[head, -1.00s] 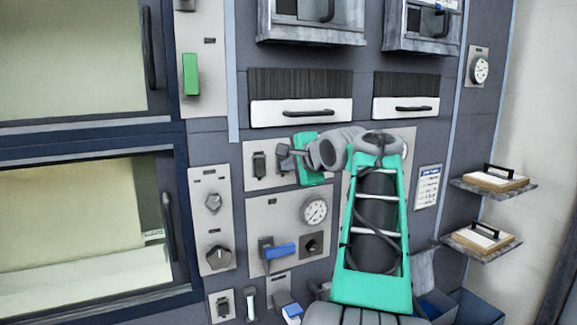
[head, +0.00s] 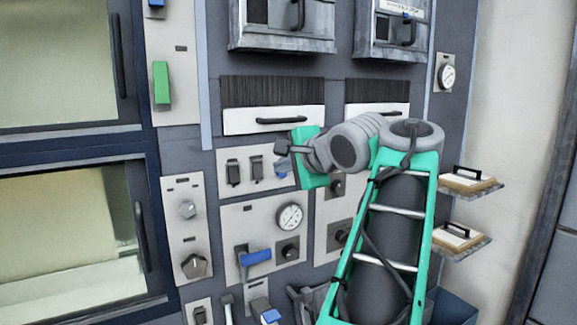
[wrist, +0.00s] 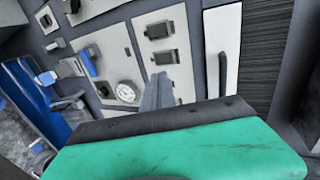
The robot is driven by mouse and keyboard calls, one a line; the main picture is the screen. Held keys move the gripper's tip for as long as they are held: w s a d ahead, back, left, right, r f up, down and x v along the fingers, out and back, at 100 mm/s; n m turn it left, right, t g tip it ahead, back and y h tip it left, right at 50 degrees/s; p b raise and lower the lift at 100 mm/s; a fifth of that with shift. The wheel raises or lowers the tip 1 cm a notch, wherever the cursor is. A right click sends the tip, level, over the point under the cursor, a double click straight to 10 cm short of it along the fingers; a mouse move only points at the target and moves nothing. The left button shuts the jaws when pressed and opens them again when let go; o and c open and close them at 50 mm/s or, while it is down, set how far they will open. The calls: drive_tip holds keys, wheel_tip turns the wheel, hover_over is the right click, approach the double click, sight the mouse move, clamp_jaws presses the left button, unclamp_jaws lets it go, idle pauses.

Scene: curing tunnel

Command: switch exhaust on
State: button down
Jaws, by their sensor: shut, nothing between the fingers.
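No readable label in view marks which control is the exhaust. A grey panel (head: 243,190) in the head view carries two dark switches, a left one (head: 232,173) and a right one (head: 257,168). My gripper (head: 280,149) is shut and empty, in front of the panel's upper right, pointing left. In the wrist view my shut fingers (wrist: 158,93) reach toward the same panel, beside the two switches (wrist: 158,30) (wrist: 165,57). Contact cannot be told.
Below are a round gauge (head: 290,216), a blue-handled lever (head: 256,257) and a dark knob (head: 290,250). Left are a hexagonal knob (head: 187,209), a pointed knob (head: 194,265) and a green rocker (head: 161,82). A drawer handle (head: 281,121) sits above. Shelves (head: 470,187) project at right.

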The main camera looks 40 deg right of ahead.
sight(258, 178)
drive_tip(key=shift+v, duration=1.05)
drive_tip(key=shift+r, duration=0.1)
drive_tip(key=shift+s+d+f+g, duration=0.1)
drive_tip(key=shift+f+g, duration=0.05)
drive_tip(key=shift+f, duration=0.25)
drive_tip(key=shift+s+d+f+g, duration=0.1)
drive_tip(key=shift+s+f+g, duration=0.05)
drive_tip(key=shift+f, duration=0.25)
drive_tip(key=shift+w+a, duration=0.1)
drive_tip(key=x, duration=0.4)
drive_tip(key=p+x, duration=0.1)
drive_tip(key=x, duration=0.4)
drive_tip(key=r+x, duration=0.1)
drive_tip(key=x, duration=0.3)
drive_tip(key=shift+w+f, duration=0.2)
drive_tip(key=shift+w, duration=0.35)
